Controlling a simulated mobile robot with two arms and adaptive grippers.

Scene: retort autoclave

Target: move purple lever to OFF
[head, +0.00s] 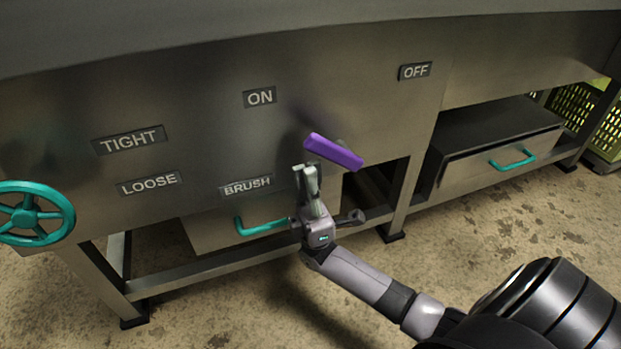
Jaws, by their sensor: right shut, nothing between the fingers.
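The purple lever (334,152) sticks out from the metal front panel, its grip slanting down to the right. The ON label (260,97) is up and to the left of it. The OFF label (415,71) is up and to the right of it. My right gripper (307,170) is shut and empty, with its fingertips just below the left end of the lever. I cannot tell whether they touch it. My left gripper is not in view.
A teal handwheel (36,213) is at the far left, near the TIGHT (129,140) and LOOSE (149,184) labels. A BRUSH label (247,187) sits above a drawer with a teal handle (262,228). Another teal-handled drawer (503,152) is at right, near a yellow-green crate (572,108).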

